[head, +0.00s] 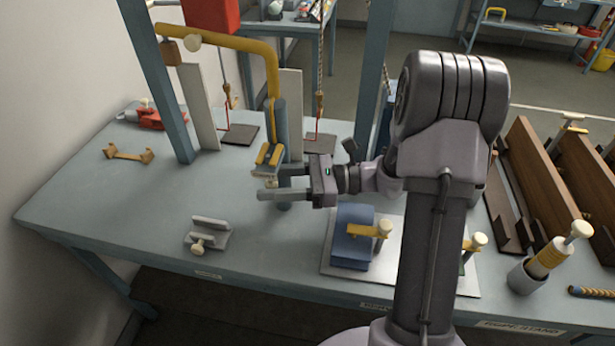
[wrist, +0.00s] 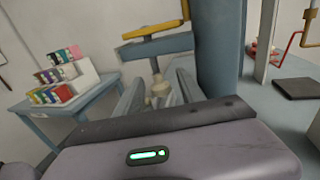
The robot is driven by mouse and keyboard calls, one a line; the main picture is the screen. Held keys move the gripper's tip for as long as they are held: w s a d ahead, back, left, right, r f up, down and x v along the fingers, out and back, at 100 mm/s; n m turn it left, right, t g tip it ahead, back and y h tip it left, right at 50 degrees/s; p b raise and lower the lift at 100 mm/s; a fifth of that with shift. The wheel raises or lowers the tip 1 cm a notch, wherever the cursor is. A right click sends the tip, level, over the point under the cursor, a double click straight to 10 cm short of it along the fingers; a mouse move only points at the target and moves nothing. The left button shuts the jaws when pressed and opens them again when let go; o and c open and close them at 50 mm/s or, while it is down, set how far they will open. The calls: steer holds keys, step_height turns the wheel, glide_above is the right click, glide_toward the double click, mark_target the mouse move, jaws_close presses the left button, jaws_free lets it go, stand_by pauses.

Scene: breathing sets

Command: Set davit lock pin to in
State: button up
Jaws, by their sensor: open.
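The davit has a yellow curved arm (head: 272,70) on a blue-grey post (head: 281,125), which also shows large in the wrist view (wrist: 218,50). A yellow bracket (head: 268,155) sits on the post's near left side; it shows in the wrist view (wrist: 155,31). The lock pin's pale knob (wrist: 158,88) hangs on a short stem below the bracket's grey block. My gripper (head: 268,183) is open beside the post, with its fingers pointing left. In the wrist view the knob appears between the two fingers. I cannot tell if they touch it or how deep the pin sits.
A grey bracket with a pale knob (head: 208,236) lies at the table's front. A blue block with a yellow handle (head: 352,250) stands on a plate to the right. A yellow-brown bracket (head: 127,153) and a red tool (head: 145,117) lie at the back left. Bare tabletop lies to the left.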

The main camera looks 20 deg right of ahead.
steer(key=p+v, duration=0.4)
steer(key=v, duration=1.3)
steer(key=shift+d, duration=0.15)
steer(key=s+a+r+n+h, duration=0.4)
steer(key=s+a+n+h, duration=0.2)
steer(key=a+n, duration=0.3)
steer(key=s+a+r+n+h, duration=0.5)
steer(key=s+a+n+h, duration=0.2)
steer(key=a, duration=0.4)
steer(key=shift+r+n+g+h, duration=0.2)
steer(key=shift+n+g+h, duration=0.1)
steer(key=shift+n+h, duration=0.6)
